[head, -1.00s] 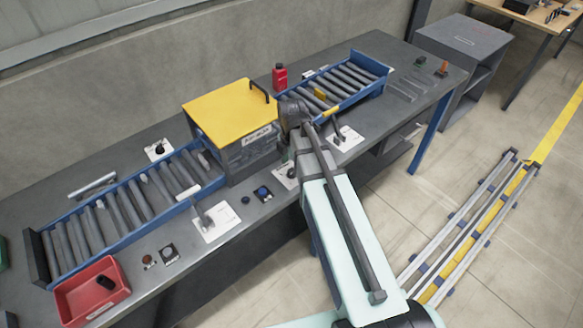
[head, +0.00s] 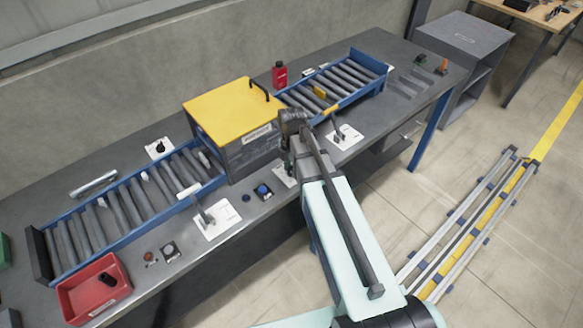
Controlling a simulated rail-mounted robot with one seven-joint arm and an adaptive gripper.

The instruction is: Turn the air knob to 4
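My gripper (head: 289,163) is over the front of the bench, just in front of the yellow-lidded box. My own arm and wrist cover most of it, so I cannot see whether its fingers are open or touching anything. A pale plate (head: 281,177) shows partly beneath it; whatever control sits on the plate is mostly hidden. A black knob on a white plate (head: 158,149) stands behind the left roller track. A blue round control (head: 262,191) sits left of my gripper. No label is readable, so I cannot tell which one is the air knob or its setting.
The yellow-lidded box (head: 228,110) stands close behind my gripper. Levers on white plates stand on both sides, left (head: 208,217) and right (head: 341,136). Roller tracks run left (head: 130,205) and right (head: 335,85). A red bin (head: 95,290) is at the front left.

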